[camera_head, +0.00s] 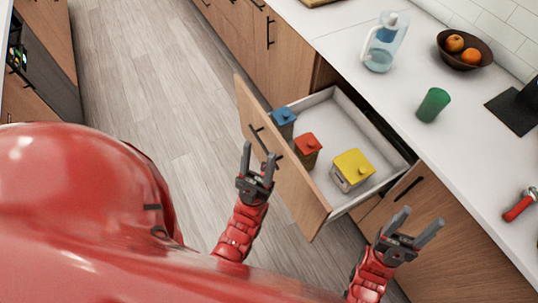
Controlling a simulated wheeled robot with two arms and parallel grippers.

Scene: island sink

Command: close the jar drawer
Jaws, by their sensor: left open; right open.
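The jar drawer (276,167) is pulled well out of the counter, with a wooden front, a dark bar handle and white inner walls. Inside are a blue-lidded jar (283,120), a red-lidded jar (307,147) and a yellow-lidded jar (352,168). My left gripper (259,160) is open and empty, on the outer side of the drawer front, close to the handle in the picture; I cannot tell whether it touches. My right gripper (418,228) is open and empty, to the right of the drawer's near end, in front of the lower cabinet.
The white counter (403,108) carries a blue-tinted pitcher (384,43), a green cup (433,104), a bowl (477,57) with oranges and a red-handled item (519,207). The wooden floor (160,95) left of the drawer is clear.

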